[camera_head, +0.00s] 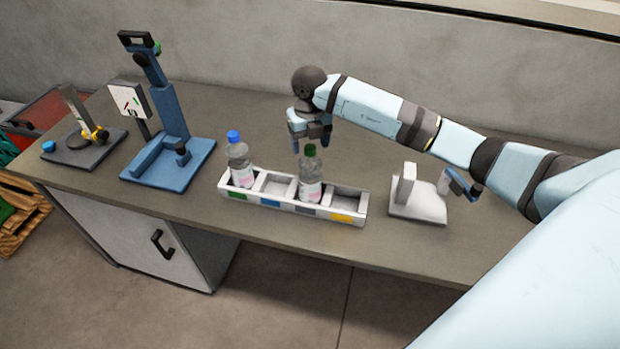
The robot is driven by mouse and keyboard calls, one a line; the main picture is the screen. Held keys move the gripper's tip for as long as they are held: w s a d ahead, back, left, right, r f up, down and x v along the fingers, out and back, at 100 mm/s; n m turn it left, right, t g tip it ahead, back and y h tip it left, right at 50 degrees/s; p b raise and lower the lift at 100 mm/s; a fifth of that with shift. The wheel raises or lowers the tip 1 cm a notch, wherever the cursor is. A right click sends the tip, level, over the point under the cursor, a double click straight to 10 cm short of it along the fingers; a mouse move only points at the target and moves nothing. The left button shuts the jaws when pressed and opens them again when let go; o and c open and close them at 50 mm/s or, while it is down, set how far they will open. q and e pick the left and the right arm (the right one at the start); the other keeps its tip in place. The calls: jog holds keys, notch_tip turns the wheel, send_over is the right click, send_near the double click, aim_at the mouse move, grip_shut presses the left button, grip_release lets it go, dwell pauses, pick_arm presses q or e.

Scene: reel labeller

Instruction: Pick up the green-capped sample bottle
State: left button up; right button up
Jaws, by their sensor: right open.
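The green-capped sample bottle (311,177) is clear with a pale pink label. It stands upright in the third compartment from the left of a white rack (292,210). My right gripper (311,146) points down at the green cap, open, with its fingers just above or behind the cap. I cannot tell whether the fingers touch it. A second bottle with a blue cap (239,161) stands upright in the rack's leftmost compartment. The other two compartments are empty. My left gripper is not in view.
A blue stand press (172,160) and a dark plate device with a yellow part (85,146) stand on the left of the grey worktop (420,256). A white device with a blue handle (419,197) stands right of the rack, below my right arm. A wall runs behind.

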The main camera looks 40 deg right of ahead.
aim_at(310, 176)
jog(key=shift+f+p, duration=0.35)
jog(key=shift+f, duration=1.5)
jog(key=shift+s, duration=0.1)
grip_shut()
